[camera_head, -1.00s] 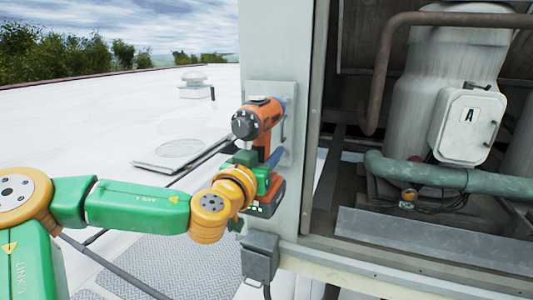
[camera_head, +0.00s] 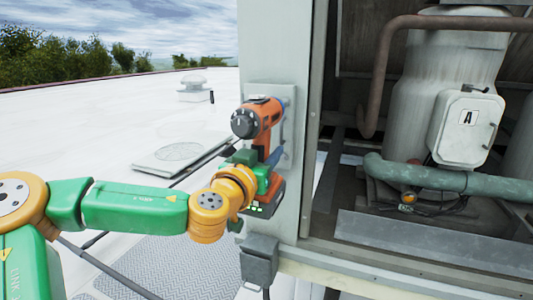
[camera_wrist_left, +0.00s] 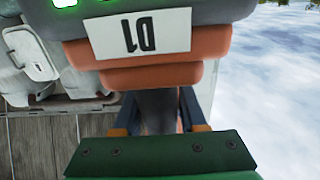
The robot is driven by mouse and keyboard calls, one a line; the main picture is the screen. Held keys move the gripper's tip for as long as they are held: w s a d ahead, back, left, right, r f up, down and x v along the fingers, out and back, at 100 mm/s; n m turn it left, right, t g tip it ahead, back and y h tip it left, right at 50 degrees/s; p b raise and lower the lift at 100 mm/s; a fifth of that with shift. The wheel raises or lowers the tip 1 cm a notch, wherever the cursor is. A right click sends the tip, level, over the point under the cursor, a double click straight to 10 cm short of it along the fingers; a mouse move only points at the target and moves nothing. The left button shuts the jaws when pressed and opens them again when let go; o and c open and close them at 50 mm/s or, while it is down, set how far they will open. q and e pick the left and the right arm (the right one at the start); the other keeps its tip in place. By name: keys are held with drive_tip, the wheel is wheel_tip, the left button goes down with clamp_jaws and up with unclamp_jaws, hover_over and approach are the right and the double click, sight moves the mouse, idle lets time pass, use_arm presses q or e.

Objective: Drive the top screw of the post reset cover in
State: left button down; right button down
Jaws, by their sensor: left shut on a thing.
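My left gripper (camera_head: 266,172) is shut on the handle of an orange and black cordless screwdriver (camera_head: 262,116). The reset cover (camera_head: 290,108) on the post is mostly hidden behind the tool. The top screw and the bit tip are hidden. My right gripper is not in view.
A grey box (camera_head: 260,258) hangs low on the post, just below the tool. To the right is the open cooler bay with a compressor (camera_head: 425,80), a box marked A (camera_head: 467,128) and a green pipe (camera_head: 430,178). The white roof (camera_head: 80,125) lies open at left.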

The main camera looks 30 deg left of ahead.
use_arm(q)
drive_tip(key=shift+w+a+r+b, duration=0.15)
drive_tip(key=shift+w+b, duration=0.15)
drive_tip(key=shift+w, duration=0.15)
idle(0.5)
drive_tip(key=shift+w+r, duration=0.1)
drive_tip(key=shift+w, duration=0.15)
idle(0.6)
drive_tip(key=shift+w+f+b, duration=0.15)
drive_tip(key=shift+f+b, duration=0.1)
drive_tip(key=shift+b, duration=1.15)
drive_tip(key=shift+w+a+b, duration=0.1)
drive_tip(key=shift+w+b, duration=0.1)
drive_tip(key=shift+b, duration=0.75)
idle(0.7)
drive_tip(key=shift+b+v, duration=0.35)
drive_tip(key=shift+v, duration=0.45)
drive_tip(key=shift+b+v, duration=0.45)
drive_tip(key=shift+v, duration=2.05)
